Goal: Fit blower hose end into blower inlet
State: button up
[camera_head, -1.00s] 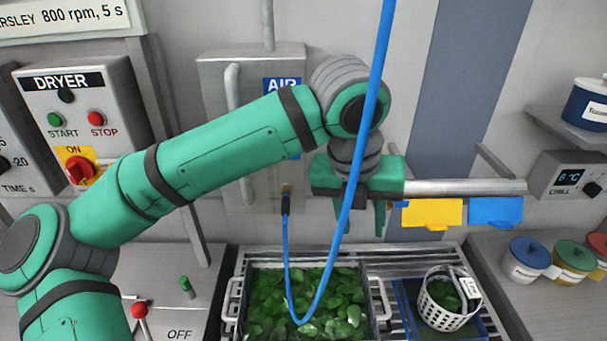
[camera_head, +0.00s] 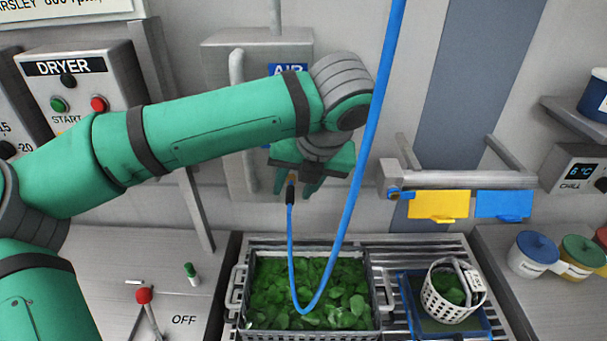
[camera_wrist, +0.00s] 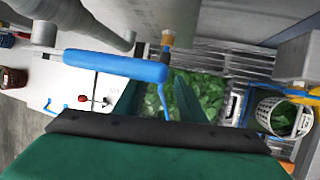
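A blue hose (camera_head: 372,130) drops from above, loops over the greens and rises to a dark end piece (camera_head: 290,196) with a brass tip, in front of the grey AIR panel (camera_head: 222,100). A brass fitting (camera_wrist: 168,38) shows in the wrist view. My gripper (camera_head: 297,187) is at the hose end, fingers pointing down. Its fingers (camera_wrist: 160,88) are apart in the wrist view, with the thin hose showing between them. I cannot tell whether they touch the hose end. The arm hides part of the panel, and I cannot make out a labelled blower inlet.
A basket of greens (camera_head: 238,310) stands on the slatted rack below. A white perforated basket (camera_head: 437,305) sits in a blue tray to its right. A rail (camera_head: 450,180) with yellow and blue cards is right of my gripper. The hose's upper run hangs close beside my wrist.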

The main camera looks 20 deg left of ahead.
aim_at(289, 204)
jog(key=shift+d+x, duration=0.15)
jog(key=shift+x, duration=0.8)
jog(key=shift+d+x, duration=0.15)
jog(key=shift+x, duration=0.85)
jog(key=shift+w, duration=0.15)
grip_shut()
jog(key=shift+s, duration=0.65)
jog(key=s, duration=0.1)
jog(key=s+d, duration=0.1)
jog(key=s, duration=0.1)
jog(key=shift+d, duration=0.15)
jog(key=shift+s, duration=0.15)
